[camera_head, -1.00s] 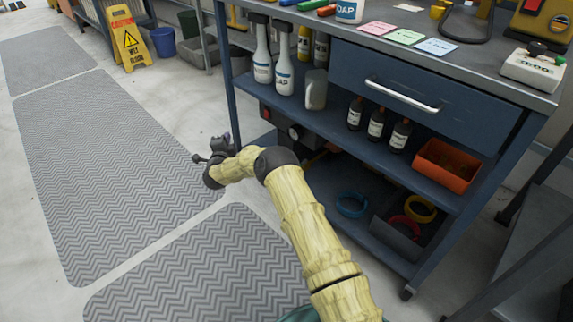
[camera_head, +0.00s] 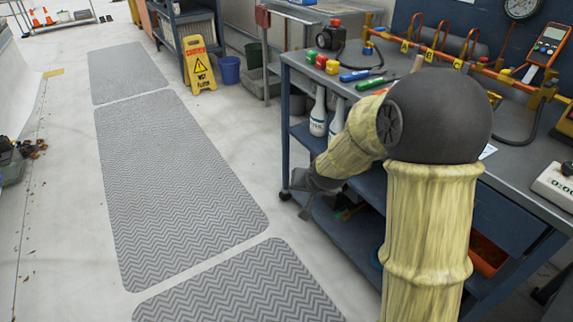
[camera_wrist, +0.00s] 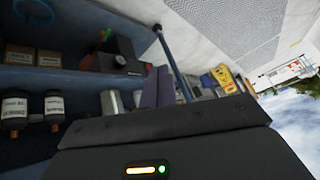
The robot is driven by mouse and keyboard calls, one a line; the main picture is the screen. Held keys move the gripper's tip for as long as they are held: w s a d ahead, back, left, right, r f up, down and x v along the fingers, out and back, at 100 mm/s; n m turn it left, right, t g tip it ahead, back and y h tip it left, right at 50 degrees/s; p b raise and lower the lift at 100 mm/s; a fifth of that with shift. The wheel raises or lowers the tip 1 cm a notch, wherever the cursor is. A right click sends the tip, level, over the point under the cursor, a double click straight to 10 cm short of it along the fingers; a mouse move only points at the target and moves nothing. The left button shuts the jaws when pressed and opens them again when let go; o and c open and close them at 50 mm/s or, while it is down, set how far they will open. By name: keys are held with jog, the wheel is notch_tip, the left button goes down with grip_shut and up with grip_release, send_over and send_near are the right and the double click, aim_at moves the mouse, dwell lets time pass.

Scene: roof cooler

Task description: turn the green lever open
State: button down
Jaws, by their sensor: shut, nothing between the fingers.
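I cannot make out a green lever for certain in either view. A pipe rack (camera_head: 482,72) with orange loops and yellow tags stands along the back of the workbench (camera_head: 520,165), partly hidden by my arm. My gripper (camera_head: 308,198) is low beside the left end of the workbench, near its lower shelves and well below the top. In the wrist view the purple fingers of my gripper (camera_wrist: 166,86) are together, with nothing seen between them.
Tools, including a green-handled one (camera_head: 375,82), lie on the bench top. A yellow wet-floor sign (camera_head: 199,64) stands behind. The matted floor (camera_head: 180,180) at left is clear.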

jog(key=s+d+r+g+p, duration=0.2)
jog(key=s+d, duration=0.1)
jog(key=s, duration=0.7)
jog(key=s+d+r+n+g+h+p, duration=0.1)
jog(key=s+d+r+g+p, duration=0.1)
jog(key=s, duration=0.9)
jog(key=shift+d+r+n+g+h, duration=0.3)
jog(key=shift+d+r, duration=0.5)
jog(key=shift+d, duration=0.4)
